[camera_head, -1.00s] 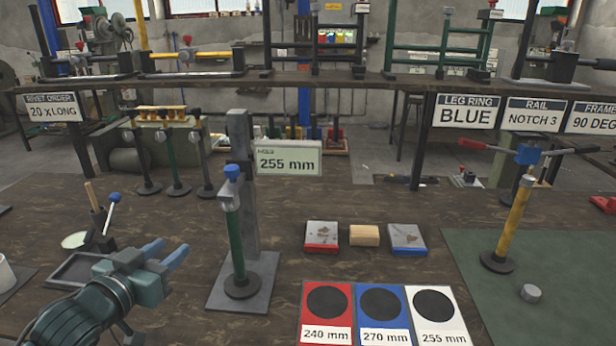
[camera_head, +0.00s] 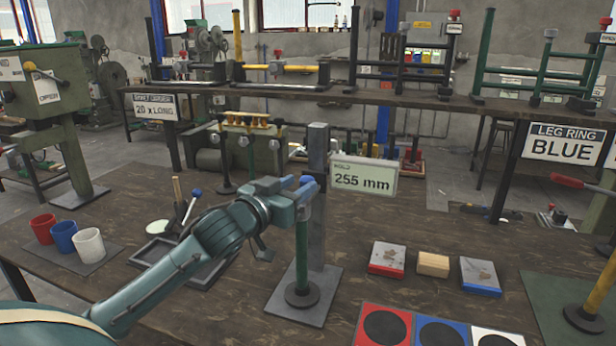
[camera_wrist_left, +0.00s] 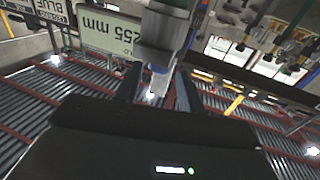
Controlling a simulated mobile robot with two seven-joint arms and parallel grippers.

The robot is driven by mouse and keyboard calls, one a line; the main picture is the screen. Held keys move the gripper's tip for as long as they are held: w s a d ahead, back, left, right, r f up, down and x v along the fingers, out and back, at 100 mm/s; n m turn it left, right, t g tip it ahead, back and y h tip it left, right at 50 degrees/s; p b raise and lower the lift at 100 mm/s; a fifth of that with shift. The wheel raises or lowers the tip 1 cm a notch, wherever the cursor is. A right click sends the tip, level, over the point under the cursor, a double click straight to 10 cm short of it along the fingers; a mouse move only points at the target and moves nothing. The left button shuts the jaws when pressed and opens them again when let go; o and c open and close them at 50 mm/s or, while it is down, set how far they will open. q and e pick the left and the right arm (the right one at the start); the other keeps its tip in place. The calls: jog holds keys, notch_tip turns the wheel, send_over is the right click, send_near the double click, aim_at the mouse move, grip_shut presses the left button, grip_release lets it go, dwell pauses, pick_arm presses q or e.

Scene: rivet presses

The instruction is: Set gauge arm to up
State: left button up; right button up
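The gauge stand is a grey upright column (camera_head: 317,225) on a flat base (camera_head: 315,308), with a "HOLD 255 mm" sign (camera_head: 363,180) at its right. A green leg (camera_head: 302,245) with a dark round foot stands upright on the base in front of it. I cannot tell clearly which part is the gauge arm. My right gripper is out of view.
Red-, wood- and blue-coloured blocks (camera_head: 433,264) lie right of the stand, behind coloured mats (camera_head: 384,327).

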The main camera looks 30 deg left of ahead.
aim_at(302, 183)
pick_arm(q)
jog(key=shift+w+d, duration=0.1)
jog(key=shift+w, duration=2.05)
grip_shut()
